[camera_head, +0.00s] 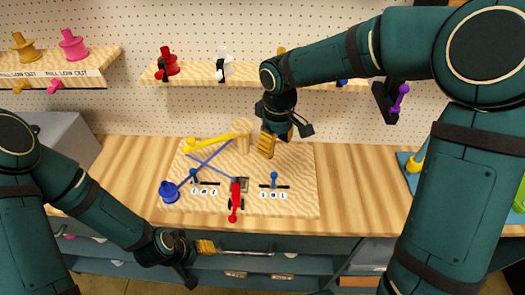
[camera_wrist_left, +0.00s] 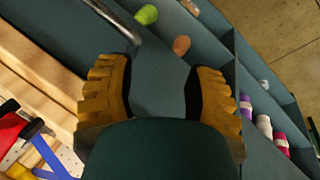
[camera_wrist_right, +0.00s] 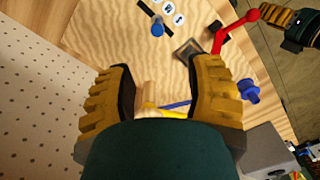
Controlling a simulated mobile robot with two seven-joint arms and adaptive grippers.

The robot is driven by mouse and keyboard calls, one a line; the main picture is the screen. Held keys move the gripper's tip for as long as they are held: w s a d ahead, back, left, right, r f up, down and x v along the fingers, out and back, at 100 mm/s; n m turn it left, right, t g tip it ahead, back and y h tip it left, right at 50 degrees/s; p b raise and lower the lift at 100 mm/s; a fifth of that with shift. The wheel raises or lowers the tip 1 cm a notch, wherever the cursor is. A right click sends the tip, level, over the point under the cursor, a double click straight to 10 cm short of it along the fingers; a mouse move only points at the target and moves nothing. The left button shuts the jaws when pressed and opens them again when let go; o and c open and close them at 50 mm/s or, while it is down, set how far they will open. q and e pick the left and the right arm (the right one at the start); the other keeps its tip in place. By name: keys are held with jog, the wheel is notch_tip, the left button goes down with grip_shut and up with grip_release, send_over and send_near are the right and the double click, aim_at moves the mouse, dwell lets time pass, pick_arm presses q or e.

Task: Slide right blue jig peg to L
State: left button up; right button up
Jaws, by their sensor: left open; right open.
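The right blue jig peg (camera_head: 274,180) stands upright in a short dark slot on the wooden board, near the slot's middle. Small white letter tiles (camera_head: 273,195) lie in front of it, too small to read surely. The peg also shows at the top of the right wrist view (camera_wrist_right: 157,29). My right gripper (camera_head: 277,140) is open and empty above the back of the board, behind the peg; its fingers show in its wrist view (camera_wrist_right: 160,95). My left gripper (camera_head: 205,247) is open and empty, low in front of the table edge, beside a metal handle (camera_wrist_left: 113,20).
The board's right side is bare. Shelves hang behind.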

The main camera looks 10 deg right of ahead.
aim_at(274, 174)
notch_tip(274, 174, down, 13)
jog(key=shift+w+d+r+b, duration=0.1)
jog(key=shift+b, duration=0.5)
